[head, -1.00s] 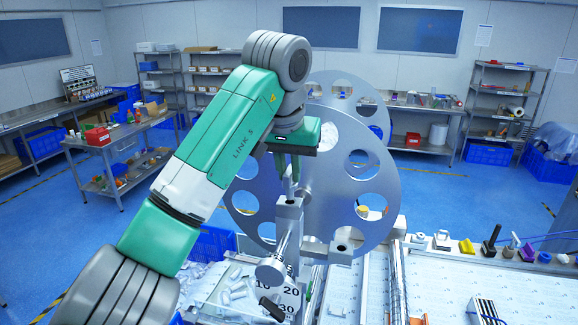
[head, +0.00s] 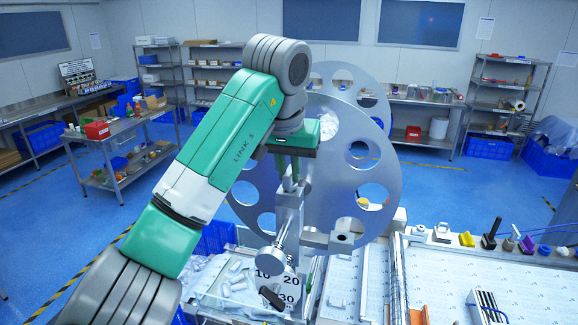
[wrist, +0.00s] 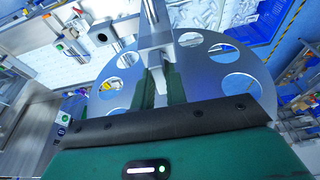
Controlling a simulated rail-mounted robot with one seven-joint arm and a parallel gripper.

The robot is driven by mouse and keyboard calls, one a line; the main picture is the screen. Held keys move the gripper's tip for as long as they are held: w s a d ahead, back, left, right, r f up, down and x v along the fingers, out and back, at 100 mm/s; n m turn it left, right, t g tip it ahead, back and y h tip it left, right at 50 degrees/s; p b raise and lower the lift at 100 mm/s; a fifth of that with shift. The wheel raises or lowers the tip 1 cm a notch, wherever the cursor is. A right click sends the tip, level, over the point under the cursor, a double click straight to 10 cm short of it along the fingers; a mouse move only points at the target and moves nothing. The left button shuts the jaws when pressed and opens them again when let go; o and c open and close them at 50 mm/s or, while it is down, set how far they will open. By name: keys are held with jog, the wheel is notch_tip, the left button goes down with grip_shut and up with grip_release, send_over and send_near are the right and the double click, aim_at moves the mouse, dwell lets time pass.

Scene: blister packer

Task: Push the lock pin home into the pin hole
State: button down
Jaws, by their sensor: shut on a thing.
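My gripper (wrist: 163,84) points down at a metal block (head: 288,206) in front of a large disc (head: 378,170) with round holes. In the wrist view, its two green fingers are shut on a narrow, tapered light metal piece (wrist: 160,90), which seems to be the lock pin. The piece runs up to the metal block (wrist: 154,38) in that view. In the head view, the fingers (head: 289,178) hide most of the pin. The pin hole is not clearly visible, and I cannot tell how deep the pin sits.
A shaft with a round knob (head: 271,260) juts from the block towards the camera. A metal arm with a square end (head: 342,241) juts right. A bin of pale pieces (head: 228,285) stands below left. Several tools (head: 490,233) stand on the machine at right.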

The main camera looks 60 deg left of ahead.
jog(key=shift+f, duration=0.35)
jog(key=c, duration=1.3)
grip_release()
jog(key=shift+c, duration=0.2)
jog(key=v, duration=0.7)
jog(key=shift+r, duration=0.35)
jog(key=shift+s+d, duration=0.1)
